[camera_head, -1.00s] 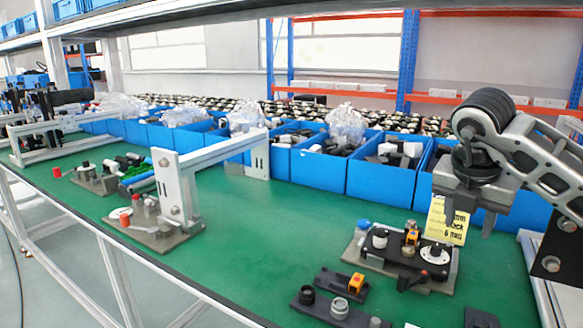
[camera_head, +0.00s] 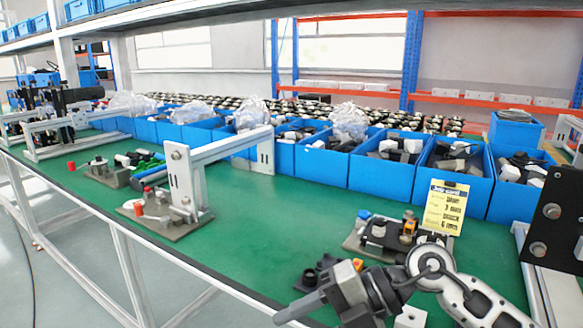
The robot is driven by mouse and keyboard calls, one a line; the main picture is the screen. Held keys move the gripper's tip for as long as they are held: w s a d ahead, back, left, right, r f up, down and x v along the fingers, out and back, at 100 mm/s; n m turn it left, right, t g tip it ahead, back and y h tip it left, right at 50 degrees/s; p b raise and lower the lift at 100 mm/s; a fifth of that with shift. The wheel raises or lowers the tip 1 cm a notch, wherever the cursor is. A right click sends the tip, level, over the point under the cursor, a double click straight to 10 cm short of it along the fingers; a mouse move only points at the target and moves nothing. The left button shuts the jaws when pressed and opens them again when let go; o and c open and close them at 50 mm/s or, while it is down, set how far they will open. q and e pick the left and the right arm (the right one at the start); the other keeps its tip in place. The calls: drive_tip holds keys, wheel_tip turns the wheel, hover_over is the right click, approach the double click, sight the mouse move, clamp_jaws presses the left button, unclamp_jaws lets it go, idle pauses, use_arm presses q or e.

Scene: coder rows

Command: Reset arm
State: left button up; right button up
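My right arm (camera_head: 455,285) comes in from the lower right and reaches left across the front of the table. Its gripper (camera_head: 300,306) points left, low in the picture near the table's front edge. I see grey finger metal from the side, but the gap between the fingers does not show. No held object can be made out. The arm covers part of the front fixtures. My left gripper is not in view.
A fixture plate (camera_head: 352,243) with small parts and a yellow card (camera_head: 445,208) stand behind the arm. Blue bins (camera_head: 382,178) line the table's back. A white frame (camera_head: 185,185) stands left. The green tabletop (camera_head: 270,215) is clear mid-table.

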drive_tip(key=s+a+r+m+t+y, duration=0.25)
drive_tip(key=r+m+y, duration=0.2)
drive_tip(key=y, duration=0.35)
drive_tip(key=w+d+f+m+t+h, duration=0.2)
drive_tip(key=d+f+m+t+h, duration=0.15)
drive_tip(key=m+t, duration=0.5)
drive_tip(key=w+d+f+m+t+h, duration=0.25)
drive_tip(key=d+m+t+h, duration=0.2)
drive_tip(key=m+t, duration=0.45)
drive_tip(key=s+d+f+m+g+h, duration=0.3)
drive_tip(key=s+f+m+h, duration=0.1)
drive_tip(key=f, duration=0.6)
drive_tip(key=s+d+f+m+g+h, duration=0.4)
drive_tip(key=s+f+m+h, duration=0.1)
drive_tip(key=s+f, duration=0.4)
drive_tip(key=shift+f+m+g, duration=0.3)
drive_tip(key=shift+f+m, duration=0.2)
drive_tip(key=shift+f, duration=0.4)
